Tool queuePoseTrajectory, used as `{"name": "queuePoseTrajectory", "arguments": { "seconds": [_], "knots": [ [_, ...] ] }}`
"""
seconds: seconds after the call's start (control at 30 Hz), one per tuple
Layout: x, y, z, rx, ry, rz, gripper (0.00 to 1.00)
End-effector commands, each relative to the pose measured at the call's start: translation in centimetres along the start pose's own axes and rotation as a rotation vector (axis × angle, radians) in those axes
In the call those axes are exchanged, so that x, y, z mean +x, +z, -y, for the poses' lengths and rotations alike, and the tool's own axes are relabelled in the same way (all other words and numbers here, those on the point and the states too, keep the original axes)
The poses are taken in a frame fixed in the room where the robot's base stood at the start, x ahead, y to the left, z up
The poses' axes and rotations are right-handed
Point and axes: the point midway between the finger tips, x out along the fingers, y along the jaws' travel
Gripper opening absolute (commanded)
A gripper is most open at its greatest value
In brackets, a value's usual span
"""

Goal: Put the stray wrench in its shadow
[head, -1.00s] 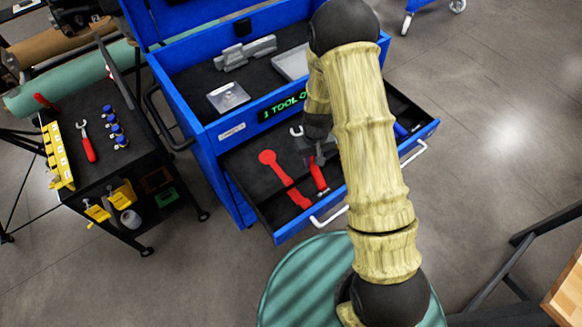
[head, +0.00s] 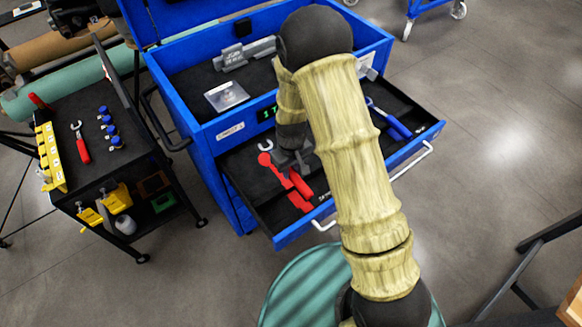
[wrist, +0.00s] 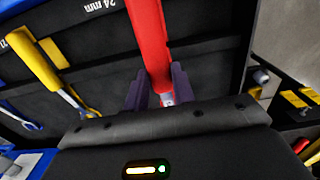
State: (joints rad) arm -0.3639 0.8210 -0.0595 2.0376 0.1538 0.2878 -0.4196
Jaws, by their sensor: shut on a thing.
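My gripper (head: 293,163) is shut on the red-handled wrench (head: 301,184), holding it over the open drawer (head: 245,185). The wrench's open silver jaw shows just left of my gripper, and its red handle points down right. In the wrist view the red handle (wrist: 149,45) runs up between the two fingers (wrist: 156,92). The red wrench-shaped shadow (head: 299,203) lies on the drawer's black floor, partly covered by the wrench. The wrench lies roughly along it, offset slightly up and right. I cannot tell the gap beneath the wrench.
A blue-handled tool (head: 391,122) lies in the drawer's right part. The wrist view shows a yellow-handled wrench (wrist: 35,62) too. Another red-handled wrench (head: 81,146) lies on the black cart (head: 95,175) at left. The blue cabinet (head: 205,155) rises behind the drawer.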

Motion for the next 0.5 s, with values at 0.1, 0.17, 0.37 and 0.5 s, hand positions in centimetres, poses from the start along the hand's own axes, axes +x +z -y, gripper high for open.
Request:
{"name": "queuePoseTrajectory", "arguments": {
  "seconds": [0.1,0.17,0.37,0.5],
  "knots": [
    [1.5,-0.1,0.0,0.001,0.0,-0.001,0.0],
    [1.9,-0.1,0.0,0.0,0.001,-0.001,0.0],
    [2.5,-0.1,0.0,0.001,0.001,-0.001,0.0],
    [2.5,-0.1,0.0,0.001,0.0,-0.001,0.0]
  ]
}}
